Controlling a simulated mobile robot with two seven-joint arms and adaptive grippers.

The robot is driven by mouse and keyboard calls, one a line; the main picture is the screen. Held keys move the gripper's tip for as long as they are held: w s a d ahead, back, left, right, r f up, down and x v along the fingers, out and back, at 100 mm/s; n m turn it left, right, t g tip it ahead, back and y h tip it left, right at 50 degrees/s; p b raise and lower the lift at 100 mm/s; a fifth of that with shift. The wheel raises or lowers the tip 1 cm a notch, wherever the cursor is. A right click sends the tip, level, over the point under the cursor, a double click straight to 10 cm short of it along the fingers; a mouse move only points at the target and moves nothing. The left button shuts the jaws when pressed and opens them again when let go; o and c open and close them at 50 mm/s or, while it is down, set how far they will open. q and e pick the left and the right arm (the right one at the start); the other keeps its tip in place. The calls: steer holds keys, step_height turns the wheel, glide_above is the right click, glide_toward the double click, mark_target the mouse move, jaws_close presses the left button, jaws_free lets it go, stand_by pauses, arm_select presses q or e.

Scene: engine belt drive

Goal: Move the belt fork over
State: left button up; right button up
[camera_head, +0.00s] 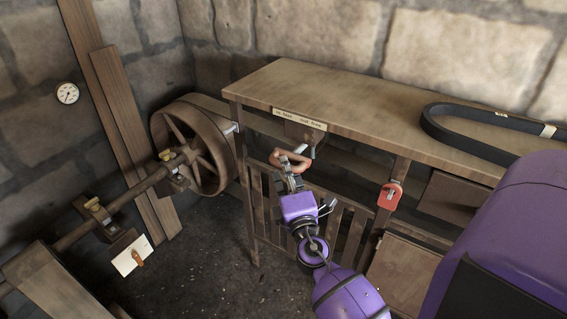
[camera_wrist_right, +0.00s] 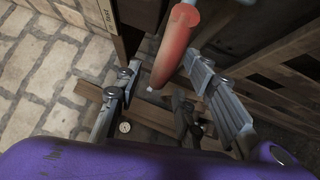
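The belt fork's handle (camera_head: 290,158) is an orange-red grip at the front of the workbench, below a small label plate (camera_head: 300,119). A short pale metal rod (camera_head: 299,152) shows beside it. In the right wrist view the red handle (camera_wrist_right: 172,52) slants between the two grey fingers. My right gripper (camera_head: 288,174) is at the handle, its fingers (camera_wrist_right: 160,72) spread apart with a visible gap on both sides. The fork's far end is hidden under the bench. My left gripper is not in view.
A spoked wheel (camera_head: 207,155) on a long shaft (camera_head: 115,203) stands left of the bench (camera_head: 330,92). A black belt loop (camera_head: 465,149) lies on the bench's right. The floor at left is partly clear.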

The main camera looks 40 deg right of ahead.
steer(key=shift+x, duration=1.15)
jaws_close()
steer(key=shift+a, duration=0.15)
